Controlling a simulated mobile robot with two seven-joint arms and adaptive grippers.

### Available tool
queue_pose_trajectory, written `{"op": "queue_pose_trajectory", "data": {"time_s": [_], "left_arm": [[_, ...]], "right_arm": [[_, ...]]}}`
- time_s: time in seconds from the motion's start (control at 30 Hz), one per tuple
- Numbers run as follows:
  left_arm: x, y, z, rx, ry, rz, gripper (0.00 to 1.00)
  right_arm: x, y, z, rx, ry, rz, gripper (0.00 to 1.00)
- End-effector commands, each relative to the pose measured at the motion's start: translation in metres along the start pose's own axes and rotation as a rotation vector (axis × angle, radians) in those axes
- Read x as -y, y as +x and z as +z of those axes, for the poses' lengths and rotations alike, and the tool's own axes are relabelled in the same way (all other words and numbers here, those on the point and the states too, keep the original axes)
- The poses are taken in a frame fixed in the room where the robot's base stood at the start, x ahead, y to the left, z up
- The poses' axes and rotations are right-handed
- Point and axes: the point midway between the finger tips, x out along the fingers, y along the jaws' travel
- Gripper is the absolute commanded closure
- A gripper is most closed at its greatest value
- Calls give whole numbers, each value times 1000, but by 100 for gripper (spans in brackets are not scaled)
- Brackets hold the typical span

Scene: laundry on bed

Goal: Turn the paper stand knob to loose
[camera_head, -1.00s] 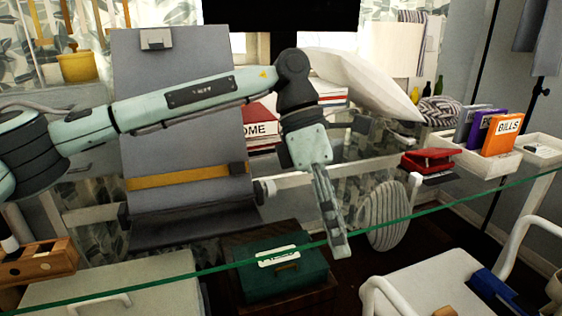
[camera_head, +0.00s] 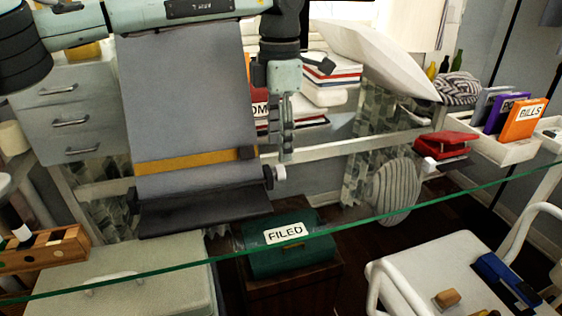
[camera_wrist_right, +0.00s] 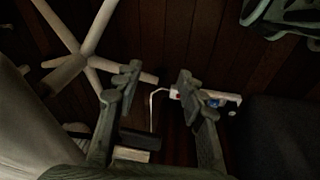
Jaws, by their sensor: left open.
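The paper stand (camera_head: 190,100) is a tall grey board with a yellow band and a dark ledge along its bottom. Its knob (camera_head: 279,173) is a small white cylinder on a dark collar at the stand's lower right side. My left gripper (camera_head: 286,153) points down just above the knob, seen nearly edge-on. It is open, with nothing visible between its fingers, and I cannot tell whether it touches the knob. My right gripper (camera_wrist_right: 158,75) shows in the right wrist view, with its two fingers apart and empty above the dark wooden floor. The stand and knob are not in that view.
A glass edge (camera_head: 390,209) crosses the foreground. A green box (camera_head: 270,240) labelled FILED sits below the stand. A red stapler-like object (camera_head: 442,145) and a white tray (camera_head: 500,150) with books stand to the right. A power strip (camera_wrist_right: 215,98) lies on the floor.

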Motion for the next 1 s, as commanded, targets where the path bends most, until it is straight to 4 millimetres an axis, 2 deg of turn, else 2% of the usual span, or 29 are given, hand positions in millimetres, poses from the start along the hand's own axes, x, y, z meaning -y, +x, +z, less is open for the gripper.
{"op": "queue_pose_trajectory", "data": {"time_s": [0.1,0.3,0.47,0.7,1.0], "left_arm": [[1,21,0,-1,1,-4,51],[1,48,0,0,1,-3,51],[1,58,0,1,1,-3,51],[1,59,0,2,2,-3,51],[1,59,0,2,2,-3,87]], "right_arm": [[0,5,6,6,-9,2,60],[0,14,15,15,-20,5,60],[0,18,20,19,-25,6,60],[0,19,19,17,-25,6,60],[1,19,19,17,-25,6,60]]}}
